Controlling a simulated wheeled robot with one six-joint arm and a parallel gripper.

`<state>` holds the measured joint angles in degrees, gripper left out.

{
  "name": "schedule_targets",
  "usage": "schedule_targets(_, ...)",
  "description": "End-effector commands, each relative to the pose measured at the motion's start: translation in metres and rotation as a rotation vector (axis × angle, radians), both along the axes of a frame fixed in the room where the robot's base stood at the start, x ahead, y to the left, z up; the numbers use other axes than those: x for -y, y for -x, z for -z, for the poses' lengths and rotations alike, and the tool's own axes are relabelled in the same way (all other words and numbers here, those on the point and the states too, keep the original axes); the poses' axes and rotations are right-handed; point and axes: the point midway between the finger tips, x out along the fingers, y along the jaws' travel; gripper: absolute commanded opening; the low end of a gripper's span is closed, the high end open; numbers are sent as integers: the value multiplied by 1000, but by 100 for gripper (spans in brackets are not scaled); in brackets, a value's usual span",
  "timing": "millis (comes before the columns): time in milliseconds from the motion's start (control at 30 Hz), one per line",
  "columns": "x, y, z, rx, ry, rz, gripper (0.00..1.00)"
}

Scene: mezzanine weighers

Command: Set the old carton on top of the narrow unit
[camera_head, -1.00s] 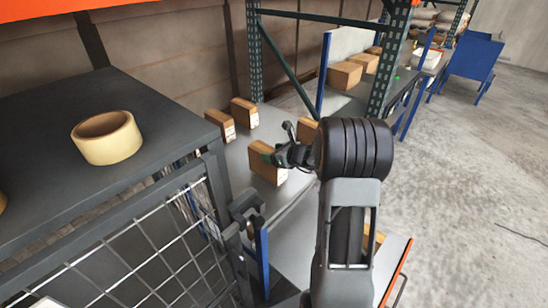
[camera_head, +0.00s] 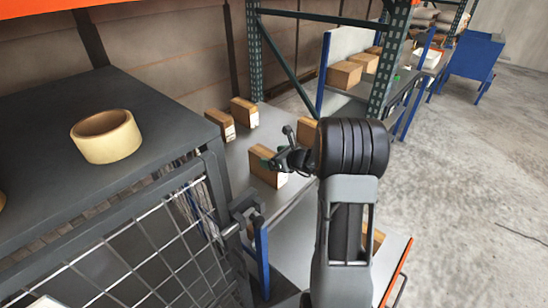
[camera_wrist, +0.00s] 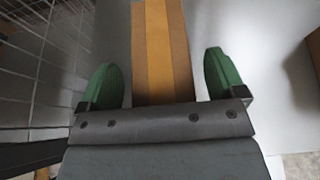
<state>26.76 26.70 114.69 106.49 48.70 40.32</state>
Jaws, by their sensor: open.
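A brown carton (camera_head: 262,169) stands on the grey bench surface in the head view, partly covered by my gripper (camera_head: 278,148). In the wrist view this carton (camera_wrist: 160,30), with a lighter tape strip along it, lies between and beyond my two green fingertips. My gripper (camera_wrist: 164,75) is open, with a visible gap between each finger and the carton's sides. Which carton is the old one I cannot tell. A dark grey unit (camera_head: 45,120) with a mesh front stands at the left; whether it is the narrow unit I cannot tell.
A tape roll (camera_head: 106,136) sits on the dark unit's top. Two more cartons (camera_head: 244,112) (camera_head: 221,125) stand behind on the bench, and another (camera_head: 307,131) is partly behind my arm. A blue post (camera_head: 262,258) and rack upright (camera_head: 388,65) stand close by.

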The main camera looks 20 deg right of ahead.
Motion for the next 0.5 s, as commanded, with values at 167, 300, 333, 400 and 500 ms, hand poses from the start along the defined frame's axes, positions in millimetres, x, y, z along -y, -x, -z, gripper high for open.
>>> schedule_targets(167,0,0,-2,0,0,0,89)
schedule_targets(300,5,7,-7,3,1,2,89)
schedule_targets(333,6,11,-9,3,1,2,89)
schedule_targets(400,12,22,-14,2,2,4,89)
schedule_targets(500,19,39,-22,3,1,5,89)
